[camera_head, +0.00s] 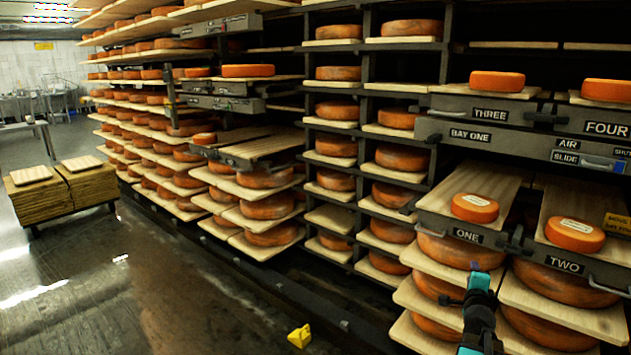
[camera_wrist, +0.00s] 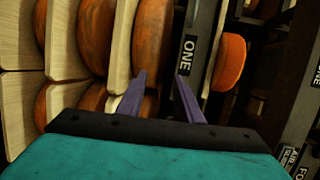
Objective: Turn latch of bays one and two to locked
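The lower right drawer has two bays, labelled ONE (camera_head: 467,236) and TWO (camera_head: 564,264). A dark latch (camera_head: 514,243) sits on the drawer front between the two labels; whether it is locked is too small to tell. My gripper (camera_head: 475,268), teal and black, is below the drawer front, a little left of and below the latch. In the wrist view my gripper (camera_wrist: 161,80) has its two purple fingers apart with nothing clearly between them. The ONE label (camera_wrist: 188,55) shows there, turned sideways, just beyond the right finger. I cannot make out the latch there.
Orange cheeses sit on bay one (camera_head: 475,208) and bay two (camera_head: 575,235). Above is a closed-looking drawer front labelled BAY ONE (camera_head: 470,135). Cheese wheels on boards (camera_head: 565,318) lie close under the drawer.

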